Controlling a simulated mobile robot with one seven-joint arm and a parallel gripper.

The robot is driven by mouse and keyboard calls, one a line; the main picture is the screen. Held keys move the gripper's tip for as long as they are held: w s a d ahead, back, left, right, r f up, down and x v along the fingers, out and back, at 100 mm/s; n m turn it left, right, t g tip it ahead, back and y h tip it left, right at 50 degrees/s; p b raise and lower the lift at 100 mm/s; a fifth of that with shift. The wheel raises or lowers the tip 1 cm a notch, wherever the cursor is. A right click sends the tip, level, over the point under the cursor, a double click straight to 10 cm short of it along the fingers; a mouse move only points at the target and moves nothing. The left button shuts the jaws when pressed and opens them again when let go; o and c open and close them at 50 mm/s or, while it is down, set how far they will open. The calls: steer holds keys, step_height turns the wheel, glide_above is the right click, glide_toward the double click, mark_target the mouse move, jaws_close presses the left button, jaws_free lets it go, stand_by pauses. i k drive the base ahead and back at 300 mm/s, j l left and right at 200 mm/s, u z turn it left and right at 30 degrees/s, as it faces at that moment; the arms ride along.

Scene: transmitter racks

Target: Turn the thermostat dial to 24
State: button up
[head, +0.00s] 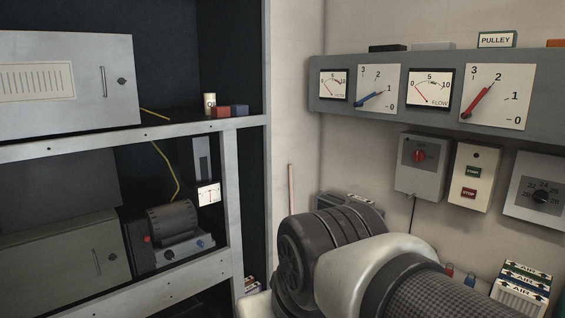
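The thermostat (534,184) is a grey panel with a lighter face on the right wall, cut off by the right edge of the head view. The dial's pointer is too small to read. My arm rises from the bottom centre, but my gripper is not in view.
Left of the thermostat hang a start/stop switch box (470,178) and a grey box with a red knob (420,165). A gauge panel (440,120) runs above them. Boxes marked AIR (522,286) stand below. An open rack (250,200) fills the left.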

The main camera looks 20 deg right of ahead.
mark_target(539, 196)
steer(key=z, duration=2.3)
steer(key=i+j+z, duration=0.15)
steer(key=i+z, duration=0.15)
steer(key=i, duration=0.15)
steer(key=i+j+z, duration=0.3)
steer(key=i+l, duration=0.05)
steer(key=i, duration=0.05)
